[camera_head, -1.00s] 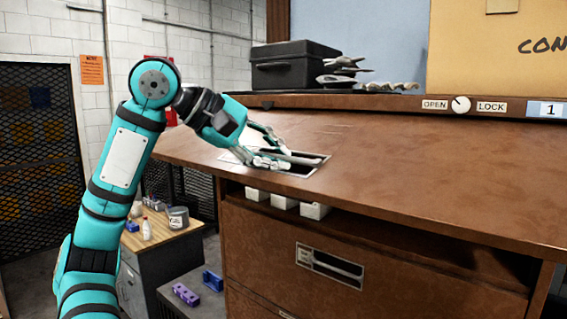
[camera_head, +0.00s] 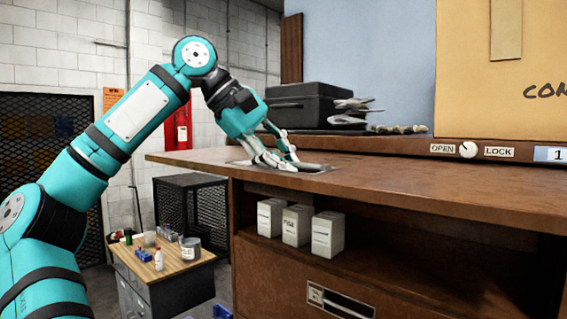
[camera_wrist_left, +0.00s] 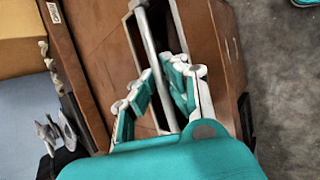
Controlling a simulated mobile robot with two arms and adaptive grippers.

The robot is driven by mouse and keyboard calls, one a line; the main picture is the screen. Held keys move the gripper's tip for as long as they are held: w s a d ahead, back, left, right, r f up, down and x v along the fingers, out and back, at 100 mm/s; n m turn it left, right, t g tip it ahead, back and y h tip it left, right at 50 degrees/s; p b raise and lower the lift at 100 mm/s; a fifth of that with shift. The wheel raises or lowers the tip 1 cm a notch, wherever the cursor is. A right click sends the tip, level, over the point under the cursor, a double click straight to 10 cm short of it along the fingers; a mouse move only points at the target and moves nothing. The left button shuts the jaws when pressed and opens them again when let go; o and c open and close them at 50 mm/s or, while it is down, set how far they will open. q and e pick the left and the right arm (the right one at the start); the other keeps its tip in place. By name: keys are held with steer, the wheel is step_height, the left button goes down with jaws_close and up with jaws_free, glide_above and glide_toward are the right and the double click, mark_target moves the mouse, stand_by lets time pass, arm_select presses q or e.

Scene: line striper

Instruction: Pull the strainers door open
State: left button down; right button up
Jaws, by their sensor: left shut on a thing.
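The brown door panel (camera_head: 400,186) is raised and looks nearly level, with the cabinet space below it uncovered. No label naming it is readable. Its recessed handle (camera_head: 312,168) is near the left end. My left gripper (camera_head: 284,164) reaches down from above onto this handle and is shut on it. In the left wrist view, the grey handle bar (camera_wrist_left: 147,36) runs between the fingers of my left gripper (camera_wrist_left: 162,68), across a dark recess. The fingers partly hide the bar. My right gripper is in neither view.
Three white boxes (camera_head: 297,226) stand in the opening under the panel. A lower front with a handle (camera_head: 341,303) is below. A black case (camera_head: 300,106) sits on the ledge behind. A small wooden-topped cabinet (camera_head: 165,268) with bottles stands at left.

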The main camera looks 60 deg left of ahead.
arm_select(q)
steer(key=shift+w+a+r, duration=0.1)
steer(key=shift+r, duration=0.3)
steer(key=c, duration=1.7)
jaws_free()
steer(key=shift+w, duration=0.1)
steer(key=shift+o, duration=0.2)
steer(key=shift+f, duration=0.15)
